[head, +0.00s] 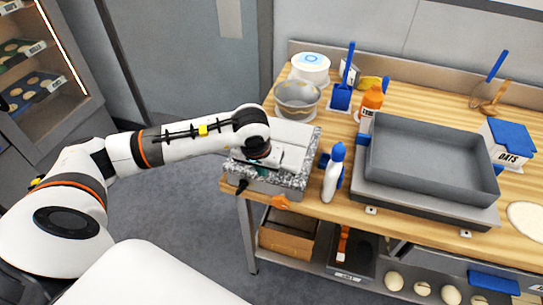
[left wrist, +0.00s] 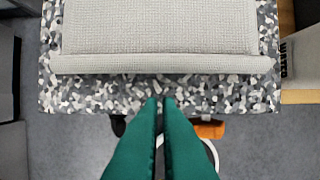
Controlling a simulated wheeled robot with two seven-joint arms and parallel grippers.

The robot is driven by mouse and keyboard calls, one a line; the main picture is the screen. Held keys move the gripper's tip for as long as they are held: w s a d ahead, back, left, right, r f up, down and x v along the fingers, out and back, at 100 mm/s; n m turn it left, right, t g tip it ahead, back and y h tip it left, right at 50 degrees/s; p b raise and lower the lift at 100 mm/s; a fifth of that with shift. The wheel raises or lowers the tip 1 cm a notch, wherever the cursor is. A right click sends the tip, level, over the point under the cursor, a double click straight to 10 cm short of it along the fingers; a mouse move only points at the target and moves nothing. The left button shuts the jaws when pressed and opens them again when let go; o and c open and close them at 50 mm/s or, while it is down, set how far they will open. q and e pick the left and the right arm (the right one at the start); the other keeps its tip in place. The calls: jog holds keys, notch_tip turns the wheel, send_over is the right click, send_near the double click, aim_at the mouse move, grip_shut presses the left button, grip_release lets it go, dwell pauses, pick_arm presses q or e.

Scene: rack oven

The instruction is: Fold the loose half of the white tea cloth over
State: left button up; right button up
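The white tea cloth (head: 294,133) lies on a speckled grey-and-white slab (head: 299,179) at the left end of the wooden table. In the left wrist view the woven cloth (left wrist: 160,28) lies flat, with a raised band along its near edge. A strip of speckled slab (left wrist: 90,93) is bare in front of it. My left gripper (head: 262,160) is over the slab's near part, and my wrist hides part of the cloth. In the left wrist view its green fingers (left wrist: 161,101) are together, apart from the cloth edge in the picture, with nothing seen between them. My right gripper is not in view.
A white spray bottle (head: 333,172) stands close right of the slab. A metal bowl (head: 297,97) and a white tub (head: 310,66) stand behind it. A large grey tray (head: 430,165) fills the table's middle. A shelf below holds boxes and round pieces.

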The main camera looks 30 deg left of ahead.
pick_arm(q)
jog(key=shift+w+a+b, duration=0.25)
jog(key=shift+w+b, duration=0.35)
jog(key=shift+w, duration=0.4)
dwell(0.5)
jog(key=shift+r, duration=0.2)
jog(key=shift+w+r, duration=0.15)
jog(key=shift+r, duration=0.6)
jog(key=shift+w+a+r+p, duration=0.1)
jog(key=shift+w+r+p, duration=0.2)
jog(key=shift+r, duration=0.4)
dwell(0.4)
jog(key=shift+w+a+r, duration=0.1)
jog(key=shift+w+r, duration=0.2)
jog(key=shift+r, duration=0.3)
